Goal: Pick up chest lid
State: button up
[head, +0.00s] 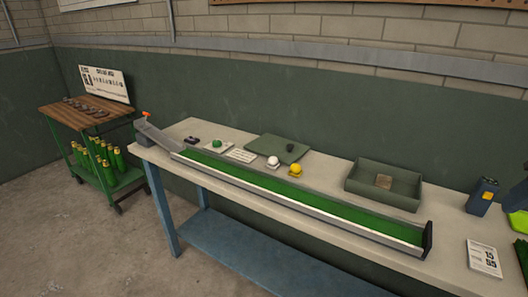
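A flat grey-green panel with a small dark knob on it, which looks like the chest lid (270,146), lies on the back of the long table, left of centre of the bench top. An open, shallow grey-green box, which looks like the chest (398,200), stands to its right with a small tan item (384,182) inside. The lid is apart from the box. A white ball (273,162) and a yellow ball (295,170) sit close in front of the lid. My gripper is not in view.
A long green turf ramp (300,200) with raised edges runs along the table front (450,262). A green ball (216,144) and a card (241,155) lie left of the lid. A dark blue device (482,197) and a printed card (484,257) are at right. A cart (88,115) stands far left.

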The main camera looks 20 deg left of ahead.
aim_at(287, 152)
jog(key=z, duration=0.75)
jog(key=i, duration=0.1)
jog(key=u, duration=2.55)
jog(key=k, duration=0.8)
jog(key=z, duration=0.45)
jog(key=i, duration=1)
jog(key=z, duration=0.1)
